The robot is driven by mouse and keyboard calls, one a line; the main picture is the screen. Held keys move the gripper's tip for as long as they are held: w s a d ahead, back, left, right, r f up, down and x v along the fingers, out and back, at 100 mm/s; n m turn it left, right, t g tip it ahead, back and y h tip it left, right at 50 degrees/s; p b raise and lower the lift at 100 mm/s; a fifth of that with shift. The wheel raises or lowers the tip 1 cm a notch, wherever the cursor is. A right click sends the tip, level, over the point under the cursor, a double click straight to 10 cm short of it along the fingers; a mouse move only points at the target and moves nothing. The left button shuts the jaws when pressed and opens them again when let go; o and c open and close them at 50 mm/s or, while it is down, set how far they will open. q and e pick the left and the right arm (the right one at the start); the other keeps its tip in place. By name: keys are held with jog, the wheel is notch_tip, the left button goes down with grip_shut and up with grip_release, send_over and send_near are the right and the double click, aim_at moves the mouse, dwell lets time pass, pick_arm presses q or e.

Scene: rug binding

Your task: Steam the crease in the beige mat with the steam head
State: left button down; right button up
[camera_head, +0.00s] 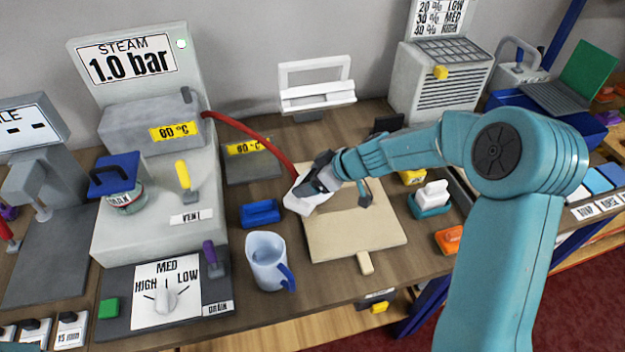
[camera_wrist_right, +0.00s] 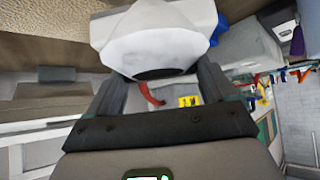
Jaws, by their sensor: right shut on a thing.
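The beige mat (camera_head: 355,230) lies on the wooden bench in the head view, with a small tab at its front edge. My right gripper (camera_head: 312,187) is over the mat's back left corner and is shut on the white steam head (camera_head: 300,203). The steam head also fills the top of the right wrist view (camera_wrist_right: 155,45), between the two fingers (camera_wrist_right: 160,90). A red hose (camera_head: 250,130) runs from the steam unit to the steam head. I cannot make out the crease, and whether the steam head touches the mat is unclear. My left gripper is not in view.
The grey steam unit (camera_head: 150,215) with its 1.0 bar sign (camera_head: 127,58) stands at left. A pale blue jug (camera_head: 267,262) and a blue block (camera_head: 260,212) stand left of the mat. A white-and-teal tool (camera_head: 431,200) and an orange block (camera_head: 449,240) are to its right.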

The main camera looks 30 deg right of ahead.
jog(key=shift+w+r, duration=0.1)
jog(key=shift+r, duration=0.6)
jog(key=shift+d+r+p, duration=0.1)
jog(key=shift+r+p, duration=0.65)
jog(key=shift+r, duration=0.05)
jog(key=shift+s+r, duration=0.2)
jog(key=shift+r, duration=0.2)
jog(key=shift+w+r+p, duration=0.15)
jog(key=shift+r+p, duration=0.05)
jog(key=shift+p, duration=0.2)
